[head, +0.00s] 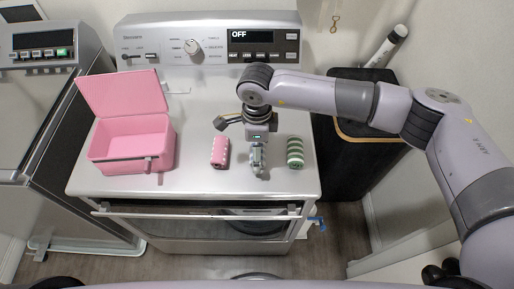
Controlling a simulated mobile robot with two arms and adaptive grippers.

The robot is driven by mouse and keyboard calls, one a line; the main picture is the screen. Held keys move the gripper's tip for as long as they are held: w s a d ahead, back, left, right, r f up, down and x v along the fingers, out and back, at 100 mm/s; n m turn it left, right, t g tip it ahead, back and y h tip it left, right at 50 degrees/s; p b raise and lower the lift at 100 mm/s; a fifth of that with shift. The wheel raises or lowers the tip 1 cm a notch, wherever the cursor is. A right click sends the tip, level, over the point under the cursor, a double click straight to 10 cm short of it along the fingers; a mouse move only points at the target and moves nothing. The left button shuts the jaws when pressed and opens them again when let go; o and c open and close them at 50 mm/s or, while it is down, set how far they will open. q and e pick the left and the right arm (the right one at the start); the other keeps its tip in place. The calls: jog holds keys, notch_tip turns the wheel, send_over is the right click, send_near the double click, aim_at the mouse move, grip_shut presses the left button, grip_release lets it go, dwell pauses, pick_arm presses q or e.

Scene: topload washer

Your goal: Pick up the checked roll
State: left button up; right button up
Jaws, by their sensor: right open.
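My right gripper (257,168) is open above the white appliance top, pointing down between two small rolls. A pink roll with pale marks (220,151) lies to its left, apart from it. A green roll with light and dark bands (295,153) lies to its right, also apart. The pattern on each is too small to tell surely which is checked. What lies directly under the gripper is partly hidden by its fingers. My left gripper is not in view.
An open pink box (131,150) with a raised lid stands at the left of the appliance top (200,185). The control panel (205,45) with a knob and display runs along the back. A black bin (350,165) stands at the right.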

jog(key=c, duration=1)
jog(key=shift+r, duration=0.15)
